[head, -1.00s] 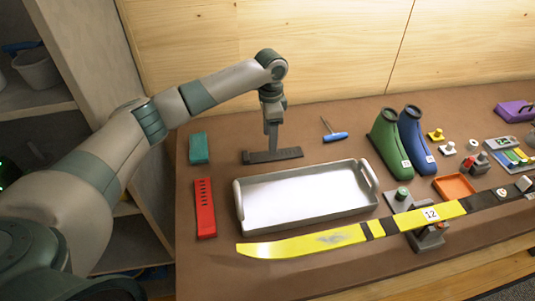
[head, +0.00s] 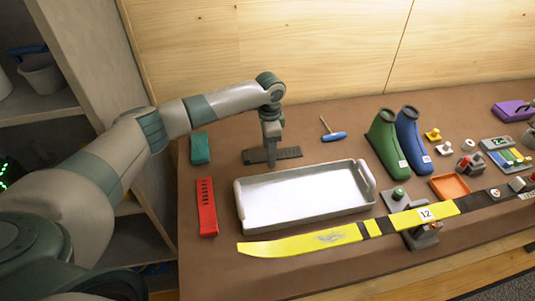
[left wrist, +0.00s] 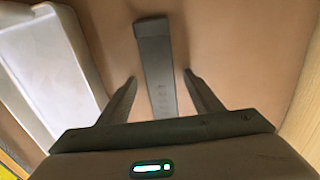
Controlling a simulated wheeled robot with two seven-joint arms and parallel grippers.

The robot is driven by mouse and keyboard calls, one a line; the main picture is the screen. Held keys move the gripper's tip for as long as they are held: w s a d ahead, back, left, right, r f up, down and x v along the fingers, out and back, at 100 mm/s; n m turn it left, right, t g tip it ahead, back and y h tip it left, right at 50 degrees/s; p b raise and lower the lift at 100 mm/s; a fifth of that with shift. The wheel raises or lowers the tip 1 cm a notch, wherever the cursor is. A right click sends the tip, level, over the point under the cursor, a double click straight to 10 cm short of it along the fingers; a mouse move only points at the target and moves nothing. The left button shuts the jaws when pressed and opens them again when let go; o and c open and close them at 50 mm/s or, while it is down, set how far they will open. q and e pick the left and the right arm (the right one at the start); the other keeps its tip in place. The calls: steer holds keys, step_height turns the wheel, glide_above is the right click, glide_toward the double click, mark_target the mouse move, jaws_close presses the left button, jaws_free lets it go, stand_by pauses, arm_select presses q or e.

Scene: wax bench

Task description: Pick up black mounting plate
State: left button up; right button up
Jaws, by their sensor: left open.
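The black mounting plate (head: 287,154) lies flat on the brown bench behind the grey tray. In the left wrist view the plate (left wrist: 154,60) runs lengthwise between the two fingers, with a gap on each side. In the left wrist view the left gripper (left wrist: 160,82) is open, with nothing held. How far the fingertips are above the bench is hard to tell. My right gripper is not in view.
The empty grey tray (head: 240,212) stands just in front of the plate. A teal block (head: 201,148) and a red plate (head: 206,207) lie to the left. A blue-handled tool (head: 333,136) and green and blue boots (head: 384,142) are to the right. A yellow ski (head: 300,243) crosses the front.

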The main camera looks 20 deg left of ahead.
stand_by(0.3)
arm_select(q)
steer(key=c, duration=1.1)
steer(key=shift+c, duration=0.2)
steer(key=shift+r, duration=0.1)
steer(key=shift+w+r+b, duration=0.1)
steer(key=shift+r+b, duration=0.3)
steer(key=shift+r, duration=0.15)
steer(key=r, duration=0.1)
steer(key=r+b, duration=0.1)
steer(key=d+r, duration=0.1)
steer(key=shift+w+b, duration=0.25)
steer(key=shift+b, duration=0.15)
steer(key=w+d+r+b, duration=0.4)
steer(key=w+d+r, duration=0.2)
steer(key=d, duration=0.2)
steer(key=shift+w+d+r, duration=0.15)
steer(key=shift+d+r, duration=0.1)
steer(key=shift+r, duration=0.15)
